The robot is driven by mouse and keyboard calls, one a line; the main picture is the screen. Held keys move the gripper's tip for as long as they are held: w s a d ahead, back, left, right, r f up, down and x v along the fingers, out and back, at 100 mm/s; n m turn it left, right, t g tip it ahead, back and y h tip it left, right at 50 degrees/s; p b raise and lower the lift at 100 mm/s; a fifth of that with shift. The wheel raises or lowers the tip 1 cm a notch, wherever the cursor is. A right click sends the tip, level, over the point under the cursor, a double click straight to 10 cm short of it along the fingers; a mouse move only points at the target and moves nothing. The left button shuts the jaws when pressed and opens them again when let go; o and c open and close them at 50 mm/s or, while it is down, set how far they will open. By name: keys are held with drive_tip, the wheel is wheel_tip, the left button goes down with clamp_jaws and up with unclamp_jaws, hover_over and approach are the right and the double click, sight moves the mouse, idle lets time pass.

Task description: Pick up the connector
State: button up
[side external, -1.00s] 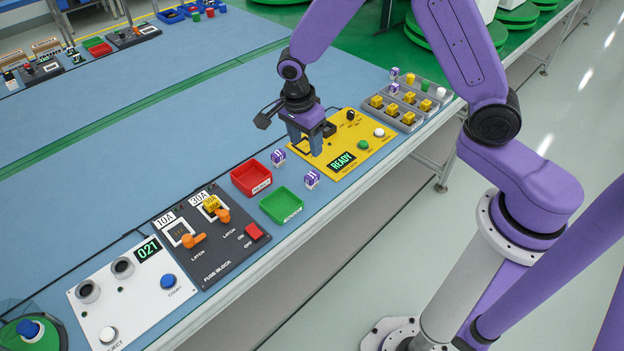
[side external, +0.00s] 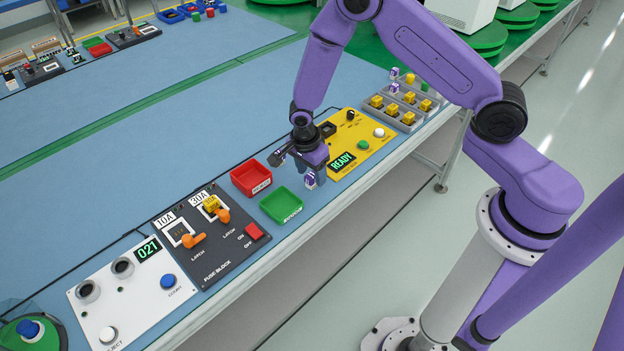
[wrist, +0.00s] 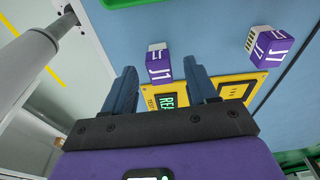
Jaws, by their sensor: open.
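A purple and white connector marked J1 (side external: 310,180) sits on the blue table just right of the green tray. In the wrist view this connector (wrist: 159,64) shows between and just beyond my two fingertips. My gripper (side external: 318,178) is open and empty, low over the table at this connector; whether a finger touches it I cannot tell. A second J1 connector (wrist: 270,47) shows to the right in the wrist view, outside the fingers.
A red tray (side external: 238,182) and a green tray (side external: 270,212) stand left of my gripper. A yellow panel reading READY (side external: 372,158) lies behind it. A grey sorting tray (side external: 422,118) with yellow parts is farther back. A dark fuse block (side external: 225,262) is at left.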

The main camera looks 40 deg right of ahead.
drive_tip(key=shift+d+f, duration=0.15)
drive_tip(key=shift+f, duration=1)
drive_tip(key=shift+c, duration=0.3)
drive_tip(key=c, duration=1)
drive_tip(key=shift+o, duration=0.2)
drive_tip(key=shift+r, duration=0.1)
